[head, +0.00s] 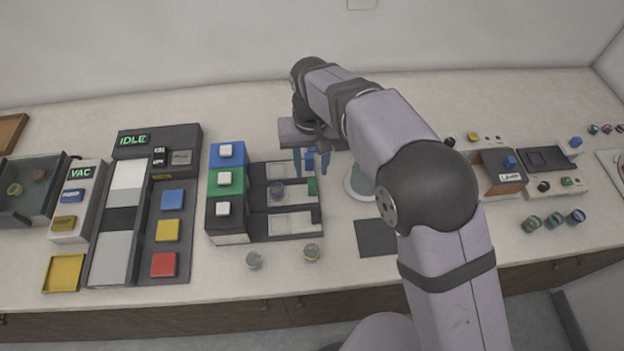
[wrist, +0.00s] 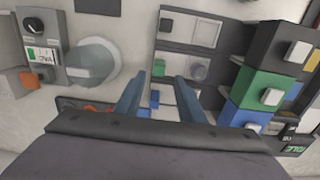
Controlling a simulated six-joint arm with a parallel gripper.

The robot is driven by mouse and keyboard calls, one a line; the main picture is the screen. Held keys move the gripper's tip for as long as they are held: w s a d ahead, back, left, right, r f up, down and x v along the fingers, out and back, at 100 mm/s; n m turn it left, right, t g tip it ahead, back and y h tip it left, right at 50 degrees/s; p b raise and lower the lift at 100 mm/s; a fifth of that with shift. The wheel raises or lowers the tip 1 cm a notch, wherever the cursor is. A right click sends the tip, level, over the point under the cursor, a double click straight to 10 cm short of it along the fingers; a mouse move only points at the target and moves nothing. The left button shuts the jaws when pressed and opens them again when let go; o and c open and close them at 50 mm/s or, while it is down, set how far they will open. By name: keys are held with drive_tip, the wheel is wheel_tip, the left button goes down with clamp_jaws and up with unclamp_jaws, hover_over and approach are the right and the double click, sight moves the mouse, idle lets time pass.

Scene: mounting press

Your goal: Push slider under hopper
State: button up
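A press block with blue (head: 228,153), green (head: 231,181) and black (head: 222,217) hoppers, each with a white square on top, stands left of centre. Three slider tracks run right from it. The blue-row slider has a blue handle (head: 309,160), the green-row slider a green handle (head: 312,186); a small dark round cup (head: 277,191) sits in the green row. My gripper (head: 311,172) is open with blue fingers above the right ends of the blue and green tracks. In the wrist view, green (wrist: 158,68) and blue (wrist: 154,97) handles show between the fingers (wrist: 158,78); contact cannot be told.
A pale round stand (head: 360,182) is close right of the tracks. A console with coloured buttons (head: 167,230) stands left. The front counter strip is mostly clear.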

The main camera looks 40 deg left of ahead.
sight(312, 182)
drive_tip(key=shift+f+p, duration=1.25)
drive_tip(key=shift+f, duration=2.4)
